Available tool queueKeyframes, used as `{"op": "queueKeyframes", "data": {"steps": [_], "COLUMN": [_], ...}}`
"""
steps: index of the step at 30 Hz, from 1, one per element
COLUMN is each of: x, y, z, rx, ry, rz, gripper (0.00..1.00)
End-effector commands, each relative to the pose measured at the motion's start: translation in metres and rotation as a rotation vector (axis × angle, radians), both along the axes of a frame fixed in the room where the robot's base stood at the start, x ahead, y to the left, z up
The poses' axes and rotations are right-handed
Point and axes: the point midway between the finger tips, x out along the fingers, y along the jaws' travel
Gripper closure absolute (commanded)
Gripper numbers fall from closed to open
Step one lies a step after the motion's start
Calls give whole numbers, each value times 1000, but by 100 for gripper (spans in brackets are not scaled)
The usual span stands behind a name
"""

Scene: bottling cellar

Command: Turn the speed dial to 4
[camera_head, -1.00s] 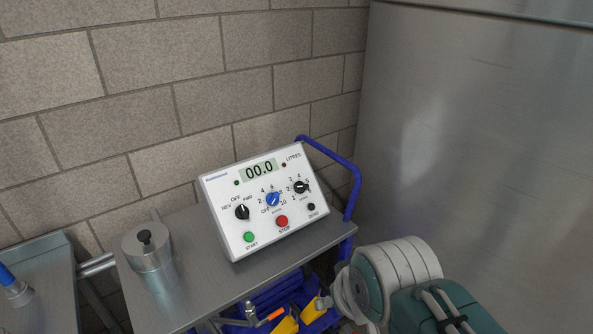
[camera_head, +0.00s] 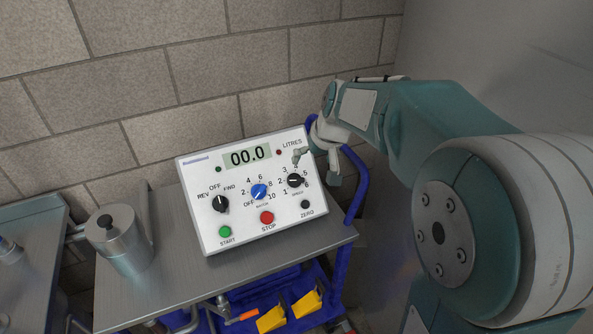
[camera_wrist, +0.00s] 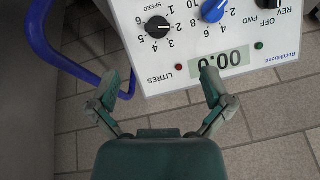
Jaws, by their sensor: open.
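The speed dial (camera_head: 295,181) is a black knob at the right of the white control box (camera_head: 240,238), ringed by numbers 1 to 6. It also shows upside down in the wrist view (camera_wrist: 157,26), labelled SPEED. My gripper (camera_head: 317,167) is at the box's upper right corner, one finger showing near the dial's upper numbers. In the wrist view my gripper (camera_wrist: 162,88) is open and empty, its fingers apart on the near side of the dial, not around it.
A blue numbered knob (camera_head: 259,191), a black REV/FWD knob (camera_head: 220,203), a green START button (camera_head: 225,232) and a red STOP button (camera_head: 267,217) share the panel. The display (camera_head: 247,156) reads 00.0. A metal can (camera_head: 121,241) stands left; a blue rail (camera_head: 355,185) runs at right.

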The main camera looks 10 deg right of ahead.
Motion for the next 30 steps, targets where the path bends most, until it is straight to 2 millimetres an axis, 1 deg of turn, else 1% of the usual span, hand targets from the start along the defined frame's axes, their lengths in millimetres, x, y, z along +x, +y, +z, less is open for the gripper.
{"op": "queueKeyframes", "data": {"steps": [1,3,6,10,14,24,30], "x": [13,27,41,49,53,75,85], "y": [-1,-3,-6,-11,-10,3,9], "z": [-9,-18,-27,-33,-43,-99,-123], "rx": [8,16,25,31,35,33,32], "ry": [8,11,11,11,13,15,13], "rz": [-2,-2,-3,-3,-4,-3,-3], "gripper": [0,0,0,0,0,0,0]}}
